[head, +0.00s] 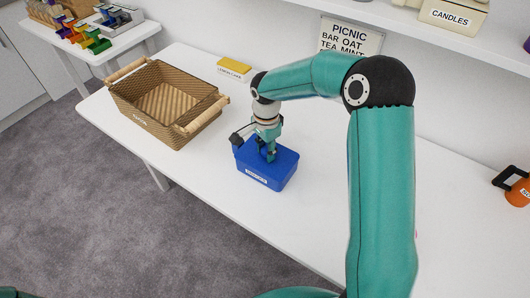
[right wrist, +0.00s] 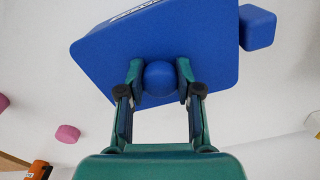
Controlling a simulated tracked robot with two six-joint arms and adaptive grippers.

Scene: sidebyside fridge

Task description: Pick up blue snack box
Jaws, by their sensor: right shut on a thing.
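The blue snack box (head: 262,180) is a lidded box with a small white label on its front, near the front edge of the white table. In the right wrist view its blue top (right wrist: 160,50) fills the upper middle, with a round blue knob on it. My right gripper (head: 269,150) comes down from above onto the lid. In the right wrist view my right gripper (right wrist: 160,78) has its two fingers shut on either side of the knob. I cannot tell whether the box touches the table. My left gripper is out of view.
A brown woven basket (head: 130,90) with wooden handles stands left of the box. A yellow item (head: 234,65) lies behind. An orange container (head: 518,192) stands at the far right. The table (head: 330,215) right of the box looks clear. A shelf (head: 420,32) overhangs the back.

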